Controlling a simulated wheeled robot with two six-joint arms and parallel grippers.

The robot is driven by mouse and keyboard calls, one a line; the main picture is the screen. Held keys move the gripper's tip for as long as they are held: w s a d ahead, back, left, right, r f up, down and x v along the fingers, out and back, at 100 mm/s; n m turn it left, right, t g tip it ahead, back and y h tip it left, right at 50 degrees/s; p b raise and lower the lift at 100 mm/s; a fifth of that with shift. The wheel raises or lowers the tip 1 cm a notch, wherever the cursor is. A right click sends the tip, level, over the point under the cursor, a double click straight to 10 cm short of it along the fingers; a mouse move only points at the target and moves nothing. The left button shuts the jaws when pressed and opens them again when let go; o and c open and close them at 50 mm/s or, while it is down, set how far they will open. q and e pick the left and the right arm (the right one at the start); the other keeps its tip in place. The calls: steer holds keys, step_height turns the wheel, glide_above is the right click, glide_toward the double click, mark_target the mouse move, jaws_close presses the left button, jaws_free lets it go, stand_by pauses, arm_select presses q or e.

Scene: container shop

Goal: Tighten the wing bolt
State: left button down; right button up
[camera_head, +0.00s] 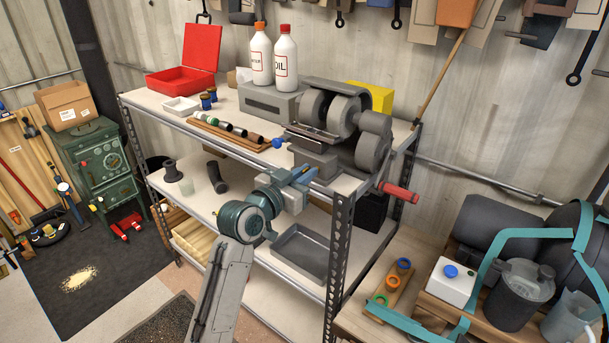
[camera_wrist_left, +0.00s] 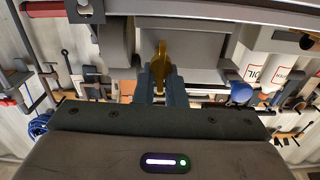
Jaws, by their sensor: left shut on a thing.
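In the left wrist view, a brass-coloured wing bolt (camera_wrist_left: 160,55) stands between the two blue fingers of my left gripper (camera_wrist_left: 159,74), at the front of a grey machine. The fingers are closed on it. In the head view, my left gripper (camera_head: 307,173) reaches up to the front of this grey grinder-like machine (camera_head: 326,130) on the shelf top. My right gripper is not in view.
A red-handled lever (camera_head: 398,190) sticks out right of the gripper, and a blue knob (camera_head: 278,143) is at its left. Two white bottles (camera_head: 286,60) stand behind. A grey metal tray (camera_head: 300,250) lies on the lower shelf.

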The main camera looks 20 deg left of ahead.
arm_select(q)
steer(key=shift+f, duration=0.1)
steer(key=shift+f+m+b, duration=0.1)
steer(key=shift+m+b, duration=0.4)
steer(key=shift+s+d+f+m+b, duration=0.1)
steer(key=shift+d+m+b, duration=0.1)
steer(key=shift+m+b, duration=0.85)
steer(key=m+b, duration=0.2)
steer(key=m, duration=0.1)
steer(key=shift+d+f+m, duration=0.1)
steer(key=shift+d+m, duration=0.05)
steer(key=shift+m, duration=0.2)
steer(key=m+b, duration=0.1)
steer(key=m, duration=0.1)
steer(key=m+b, duration=0.1)
steer(key=b, duration=0.1)
steer(key=shift+s+d+f+m, duration=0.1)
steer(key=shift+d+f+m, duration=0.05)
steer(key=shift+m, duration=0.25)
steer(key=m+b, duration=0.1)
steer(key=m, duration=0.1)
steer(key=m+b, duration=0.2)
steer(key=shift+d+f+m, duration=0.1)
steer(key=shift+f+m, duration=0.1)
steer(key=shift+m, duration=0.2)
steer(key=shift+m+b, duration=0.5)
steer(key=shift+m, duration=0.6)
